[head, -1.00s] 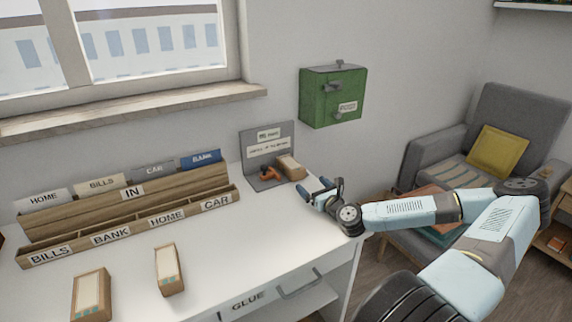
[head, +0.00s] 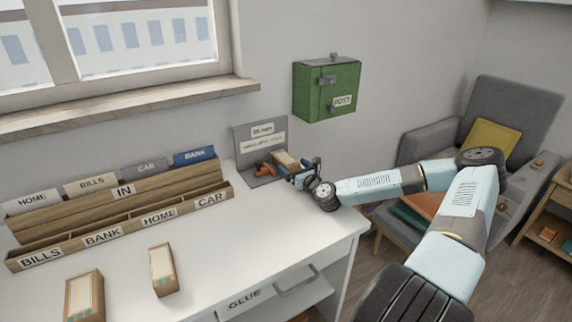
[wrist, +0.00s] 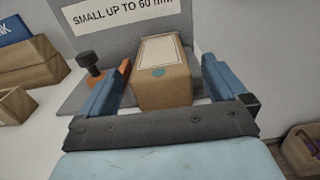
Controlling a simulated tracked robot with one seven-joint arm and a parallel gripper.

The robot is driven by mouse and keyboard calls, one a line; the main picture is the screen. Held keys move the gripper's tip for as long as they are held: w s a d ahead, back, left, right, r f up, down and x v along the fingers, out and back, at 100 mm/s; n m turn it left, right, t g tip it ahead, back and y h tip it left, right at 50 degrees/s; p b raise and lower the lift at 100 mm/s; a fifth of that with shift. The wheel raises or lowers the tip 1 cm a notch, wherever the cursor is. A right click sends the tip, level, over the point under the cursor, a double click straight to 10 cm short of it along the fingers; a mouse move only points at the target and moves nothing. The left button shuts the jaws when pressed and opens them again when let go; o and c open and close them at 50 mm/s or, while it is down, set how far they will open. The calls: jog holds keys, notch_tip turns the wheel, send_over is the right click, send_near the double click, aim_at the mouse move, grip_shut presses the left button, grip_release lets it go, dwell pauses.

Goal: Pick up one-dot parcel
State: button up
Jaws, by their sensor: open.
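The one-dot parcel (wrist: 162,85) is a brown box with a pale label on top and one teal dot on its near end. In the head view the parcel (head: 286,159) sits on the grey gauge stand's base at the back right of the desk, partly hidden by my gripper. My gripper (head: 299,170) is open. In the wrist view my gripper (wrist: 160,80) has its blue fingers on either side of the parcel, with a gap visible at the left; contact at the right cannot be told.
The grey stand (head: 246,138) rises behind the parcel, with an orange clamp (head: 264,169) at its left. Two other parcels (head: 163,270) (head: 84,296) stand on the desk's front left. The labelled wooden sorter (head: 130,220) is left; a green post box (head: 327,90) hangs above.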

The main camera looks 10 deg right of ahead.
aim_at(288, 160)
jog(key=x, duration=0.4)
jog(key=shift+w+a+r, duration=0.1)
jog(key=shift+w, duration=0.3)
jog(key=shift+r, duration=0.1)
jog(key=c, duration=1.3)
